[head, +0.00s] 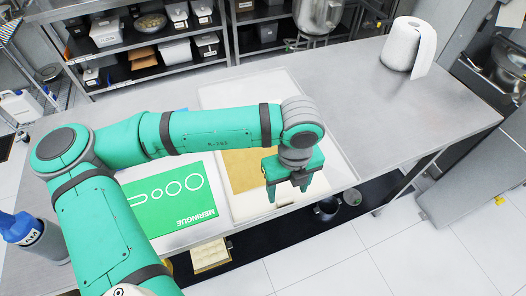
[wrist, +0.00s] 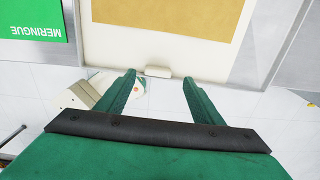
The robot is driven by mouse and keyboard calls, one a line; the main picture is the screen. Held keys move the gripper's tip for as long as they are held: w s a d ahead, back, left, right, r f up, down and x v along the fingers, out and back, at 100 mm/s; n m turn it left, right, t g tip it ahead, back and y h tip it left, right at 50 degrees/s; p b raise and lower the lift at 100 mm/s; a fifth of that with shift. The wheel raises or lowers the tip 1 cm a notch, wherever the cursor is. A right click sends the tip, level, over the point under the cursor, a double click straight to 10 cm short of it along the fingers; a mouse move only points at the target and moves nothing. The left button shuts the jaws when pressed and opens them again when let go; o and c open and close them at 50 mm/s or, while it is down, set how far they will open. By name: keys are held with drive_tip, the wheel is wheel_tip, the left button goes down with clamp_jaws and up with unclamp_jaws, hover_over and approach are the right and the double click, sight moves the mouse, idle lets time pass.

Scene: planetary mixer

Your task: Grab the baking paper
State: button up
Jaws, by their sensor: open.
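The baking paper appears to be the tan sheet (head: 240,170), lying flat inside a shallow white tray or board (head: 342,172) on the grey worktop. My arm and gripper hide part of it in the head view. In the wrist view the tan sheet (wrist: 165,18) lies at the top, on the pale surface. My gripper (head: 288,191) points down near the tray's front edge, to the right of the sheet. In the wrist view my gripper (wrist: 159,78) is open and empty. A small white tab (wrist: 157,71) on the tray's edge shows between the fingertips, apart from the sheet.
A green MERINGUE mat (head: 170,203) lies left of the tray; it also shows in the wrist view (wrist: 30,20). A paper towel roll (head: 402,45) stands at the back right of the worktop (head: 440,110). Shelves with containers are behind.

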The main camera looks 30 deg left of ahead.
sight(285, 198)
drive_tip(key=shift+a+f, duration=0.2)
drive_tip(key=shift+f, duration=2.15)
drive_tip(key=c, duration=1.1)
